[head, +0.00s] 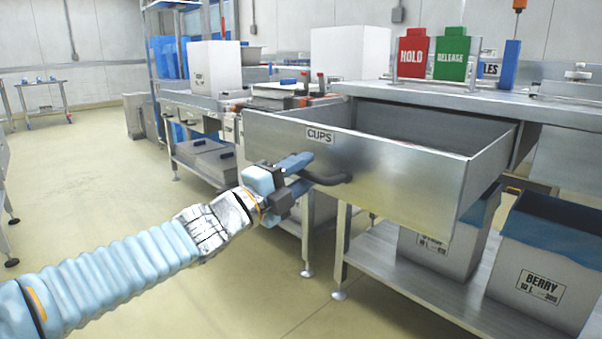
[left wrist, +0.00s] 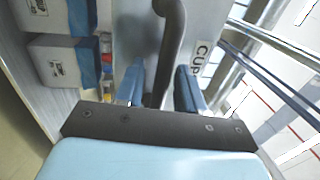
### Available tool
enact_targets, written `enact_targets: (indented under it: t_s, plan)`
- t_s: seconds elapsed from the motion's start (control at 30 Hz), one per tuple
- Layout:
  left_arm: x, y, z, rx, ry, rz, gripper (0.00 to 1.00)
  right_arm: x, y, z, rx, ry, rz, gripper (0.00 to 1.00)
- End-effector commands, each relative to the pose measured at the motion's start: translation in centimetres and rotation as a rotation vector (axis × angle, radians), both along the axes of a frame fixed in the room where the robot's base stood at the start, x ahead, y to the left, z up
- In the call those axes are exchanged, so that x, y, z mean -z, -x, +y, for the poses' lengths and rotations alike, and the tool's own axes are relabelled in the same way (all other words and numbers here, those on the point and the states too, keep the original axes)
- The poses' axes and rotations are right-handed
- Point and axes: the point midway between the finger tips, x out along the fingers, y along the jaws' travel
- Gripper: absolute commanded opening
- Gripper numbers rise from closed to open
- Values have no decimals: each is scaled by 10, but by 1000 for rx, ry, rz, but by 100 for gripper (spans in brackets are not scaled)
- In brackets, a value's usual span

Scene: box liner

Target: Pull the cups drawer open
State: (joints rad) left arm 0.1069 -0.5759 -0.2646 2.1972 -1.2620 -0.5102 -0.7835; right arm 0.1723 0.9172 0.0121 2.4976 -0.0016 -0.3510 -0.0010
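The cups drawer (head: 395,185) is a metal drawer with a "CUPS" label, and it stands well out from the bench. Its inside looks empty where I can see it. Its dark bar handle (head: 328,180) is on the front. My left gripper (head: 304,172) is at the left end of the handle, one blue finger above it and one below. In the left wrist view the handle (left wrist: 172,40) runs between the two fingers of the left gripper (left wrist: 162,75), with gaps beside it, so they look open around it. My right gripper is not in view.
A steel bench (head: 475,98) carries red HOLD (head: 411,57) and green RELEASE (head: 451,58) signs. Below the drawer, a shelf (head: 395,265) holds bins, including a BERRY bin (head: 545,265). Another bench with a white box (head: 214,67) stands behind. The floor at left is clear.

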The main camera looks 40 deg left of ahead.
Motion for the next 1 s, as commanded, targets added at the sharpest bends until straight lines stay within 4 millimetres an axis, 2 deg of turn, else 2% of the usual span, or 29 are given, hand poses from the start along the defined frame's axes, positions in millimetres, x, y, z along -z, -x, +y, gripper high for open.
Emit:
enact_targets:
  t_s: [0.2, 0.33, 0.7, 0.83, 1.0]
  plan:
    - [-1, 1, 0, 0, 0, -2, 38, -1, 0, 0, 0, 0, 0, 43]
    - [0, 13, 1, -1, -1, -3, 38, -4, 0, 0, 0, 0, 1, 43]
    - [14, 98, 8, -3, 0, -5, 38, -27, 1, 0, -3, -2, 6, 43]
    - [21, 120, 10, -3, 0, -4, 38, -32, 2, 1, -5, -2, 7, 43]
    - [25, 134, 10, 0, 0, -1, 38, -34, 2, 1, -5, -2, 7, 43]
